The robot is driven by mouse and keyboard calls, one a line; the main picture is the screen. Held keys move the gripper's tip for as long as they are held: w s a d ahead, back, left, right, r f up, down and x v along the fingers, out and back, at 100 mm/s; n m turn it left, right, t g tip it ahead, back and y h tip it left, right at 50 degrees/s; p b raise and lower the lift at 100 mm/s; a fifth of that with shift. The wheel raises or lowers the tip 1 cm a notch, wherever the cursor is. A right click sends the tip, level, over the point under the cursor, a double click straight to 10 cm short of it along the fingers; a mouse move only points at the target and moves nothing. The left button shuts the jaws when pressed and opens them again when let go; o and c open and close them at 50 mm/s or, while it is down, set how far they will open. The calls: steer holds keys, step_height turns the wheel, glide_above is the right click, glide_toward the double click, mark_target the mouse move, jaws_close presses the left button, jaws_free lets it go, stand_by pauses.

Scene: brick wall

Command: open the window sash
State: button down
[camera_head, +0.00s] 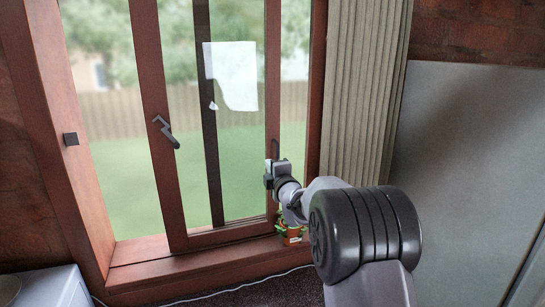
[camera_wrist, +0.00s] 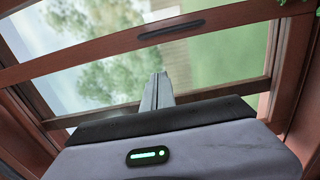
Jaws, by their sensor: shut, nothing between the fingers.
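The window sash (camera_head: 172,185) has a brown frame and stands upright in the larger window frame (camera_head: 65,130). A wide span of garden view separates its left stile from the left jamb; I cannot tell whether glass fills it. A dark lever handle (camera_head: 166,131) is on the left stile. A dark slim pull (camera_head: 275,149) is on the right stile; a dark bar also shows in the wrist view (camera_wrist: 171,30). My gripper (camera_head: 270,174) is shut and empty, close to the right stile just below the pull. Its fingers (camera_wrist: 157,88) point toward the window; contact is unclear.
A small potted plant (camera_head: 291,232) stands on the sill just below my gripper. A pleated curtain (camera_head: 365,90) hangs at the right, beside a grey panel (camera_head: 465,170). White paper (camera_head: 233,75) shows on the glass. A white appliance (camera_head: 48,288) is at lower left.

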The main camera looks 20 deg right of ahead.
steer(key=w+d+p, duration=0.3)
steer(key=w+d, duration=0.1)
steer(key=w, duration=0.4)
steer(key=shift+d, duration=0.2)
steer(key=shift+w+f, duration=0.1)
steer(key=d+p, duration=0.3)
steer(key=d, duration=0.6)
